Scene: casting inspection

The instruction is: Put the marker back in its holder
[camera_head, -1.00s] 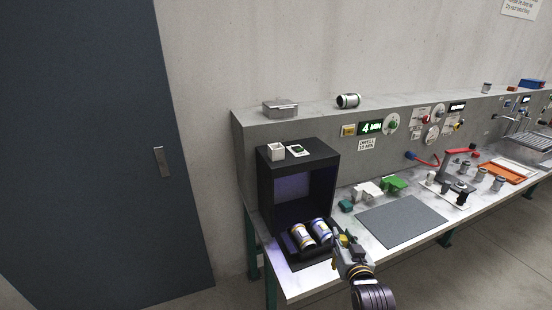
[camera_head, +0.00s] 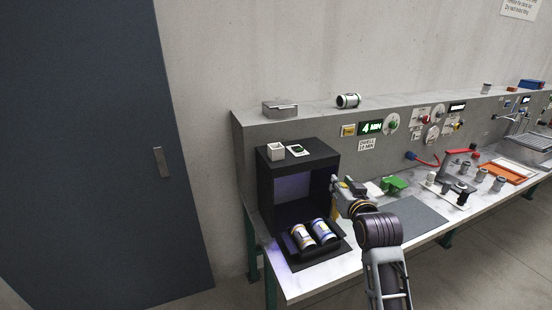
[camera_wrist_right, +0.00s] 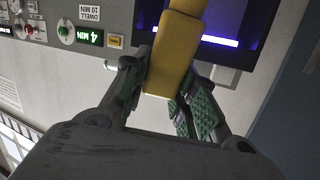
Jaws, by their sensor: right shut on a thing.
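My right gripper (camera_head: 341,188) is beside the right edge of the black cabinet, above the bench. In the right wrist view its fingers (camera_wrist_right: 160,92) are closed on a long yellow object (camera_wrist_right: 170,62), which I take to be the marker. Its far end runs out of the top of that view. In the head view only a small yellow part (camera_head: 334,213) shows below the gripper. My left gripper is not in view.
The black cabinet (camera_head: 265,190) glows violet inside. Two cans (camera_head: 303,236) (camera_head: 322,231) lie in the dark tray (camera_head: 346,246) before it. A grey mat (camera_head: 428,216), green block (camera_head: 394,184) and red-handled press (camera_head: 460,152) are to the right.

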